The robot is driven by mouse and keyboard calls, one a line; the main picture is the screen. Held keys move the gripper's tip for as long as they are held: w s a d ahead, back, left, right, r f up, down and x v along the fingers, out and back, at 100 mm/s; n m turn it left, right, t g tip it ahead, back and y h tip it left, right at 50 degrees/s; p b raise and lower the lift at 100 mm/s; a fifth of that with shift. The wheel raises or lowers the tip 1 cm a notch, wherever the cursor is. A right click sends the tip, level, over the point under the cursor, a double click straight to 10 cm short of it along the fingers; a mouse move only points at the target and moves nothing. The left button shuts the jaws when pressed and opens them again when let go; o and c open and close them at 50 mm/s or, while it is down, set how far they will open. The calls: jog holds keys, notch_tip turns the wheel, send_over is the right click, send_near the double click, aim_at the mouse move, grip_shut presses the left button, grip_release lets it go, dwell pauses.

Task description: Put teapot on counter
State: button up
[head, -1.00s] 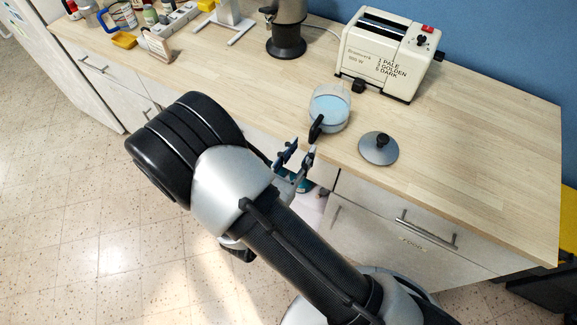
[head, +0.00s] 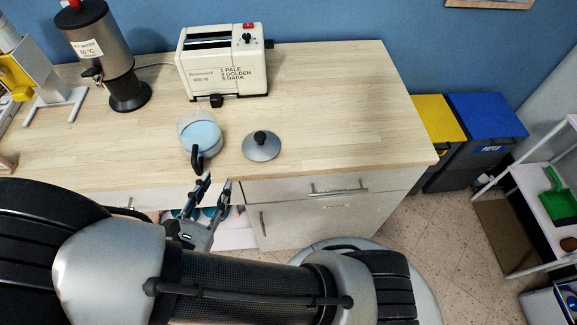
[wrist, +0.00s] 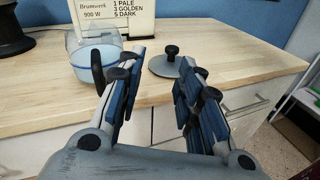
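The teapot, a clear glass pot (head: 203,133) with pale blue contents and a black handle, stands upright on the wooden counter (head: 330,115) near its front edge. Its handle points toward the front. In the wrist view the teapot (wrist: 84,62) is at upper left, its handle beside my left finger. A round grey lid with a black knob (head: 262,148) lies on the counter to the right of the teapot. My gripper (head: 215,186) is in front of the counter edge, just short of the handle. It is open and empty, its fingers spread in the wrist view (wrist: 162,68).
A cream toaster (head: 222,65) stands behind the teapot. A metal hot-water dispenser (head: 105,58) is at the back left. The counter's right side is clear. Drawers with a handle (head: 338,190) lie below the edge. Yellow and blue bins (head: 485,125) and a white shelf stand at right.

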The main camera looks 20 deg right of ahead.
jog(key=s+d+r+m+g+y, duration=0.1)
jog(key=s+d+r+m+g, duration=0.3)
jog(key=d+m+g, duration=0.3)
jog(key=s+d+r+m+g, duration=0.3)
jog(key=d+r+m+g, duration=0.15)
jog(key=d+m, duration=0.3)
jog(key=s+r+m+t+y, duration=0.3)
jog(key=s+r+m+y, duration=0.2)
jog(key=r+m+y, duration=0.3)
jog(key=m+y, duration=0.2)
jog(key=m, duration=0.1)
jog(key=shift+t, duration=0.35)
